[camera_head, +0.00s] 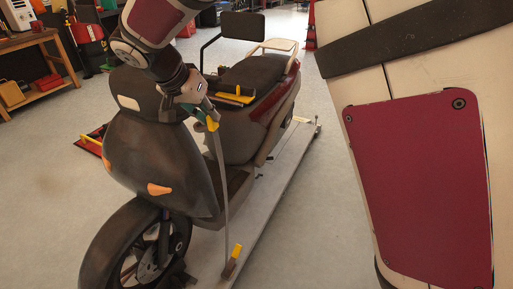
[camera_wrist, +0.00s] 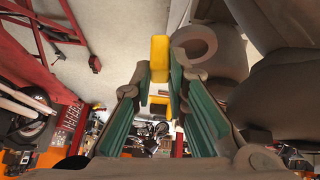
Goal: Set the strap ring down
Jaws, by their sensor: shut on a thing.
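My gripper (camera_head: 208,114) is in front of the scooter, by its handlebar area. It is shut on a yellow piece (camera_head: 212,124) at the top end of a grey strap (camera_head: 223,180), which I take for the strap ring. In the wrist view the yellow piece (camera_wrist: 159,58) sits between the green-padded fingertips of my gripper (camera_wrist: 160,78). The strap runs down taut-looking to a yellow-and-dark fitting (camera_head: 235,256) on the lift platform (camera_head: 275,185). The exact ring shape is too small to tell.
The dark scooter (camera_head: 150,140) stands upright on the platform, close beside my gripper. A yellow-and-black item (camera_head: 235,97) lies by its seat (camera_head: 255,75). A wooden bench (camera_head: 45,70) stands at the far left. The grey floor (camera_head: 330,190) right of the platform is clear.

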